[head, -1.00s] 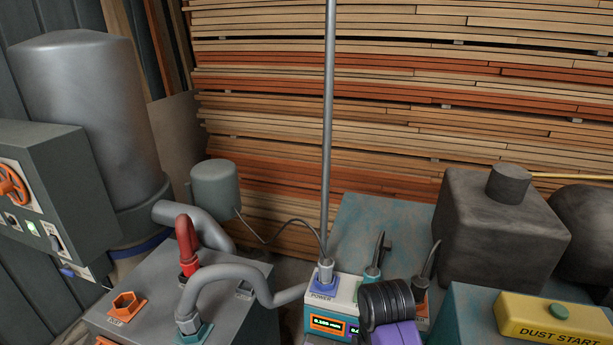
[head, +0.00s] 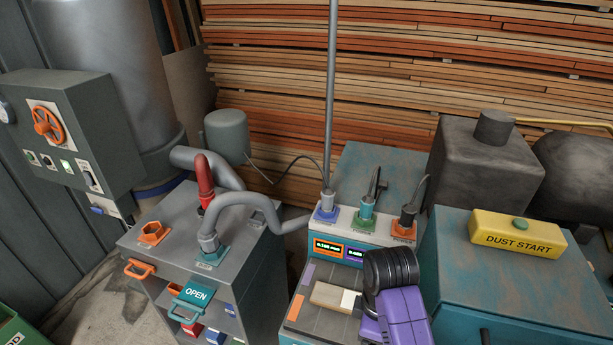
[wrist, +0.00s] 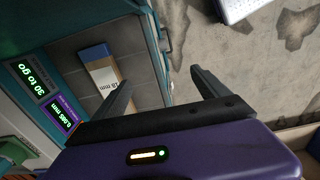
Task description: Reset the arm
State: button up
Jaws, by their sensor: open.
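My arm shows in the head view as a purple link with a black ribbed joint, in front of the machine with the displays. My gripper (wrist: 160,85) shows in the wrist view with its two dark fingers spread apart and nothing between them. Beyond the fingers are the edge of the machine and the stained floor.
A grey cabinet (head: 250,262) with hoses and an OPEN handle (head: 193,296) stands left. A teal cabinet (head: 480,265) bearing a yellow DUST START box (head: 517,234) stands right. Three plugs sit on the display machine (head: 375,236). Stacked boards (head: 430,90) fill the back. Stained floor (wrist: 240,55) is open.

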jog(key=s+d+f+m+t+b, duration=0.2)
jog(key=s+d+f+m+t, duration=0.15)
jog(key=s+f, duration=0.65)
jog(key=s+f+m+t+b, duration=0.2)
jog(key=s+f+m+t, duration=0.15)
jog(key=s, duration=0.35)
jog(key=s+d+r+m+t+b, duration=0.1)
jog(key=s+r+m+t, duration=0.2)
jog(key=s+r, duration=0.5)
jog(key=s+d+r+m+t+b, duration=0.2)
jog(key=s+r+m+t, duration=0.2)
jog(key=s+r, duration=0.4)
notch_tip(320, 180, up, 5)
jog(key=shift+s+r+t, duration=0.15)
jog(key=shift+s+t, duration=0.05)
jog(key=shift+t, duration=0.2)
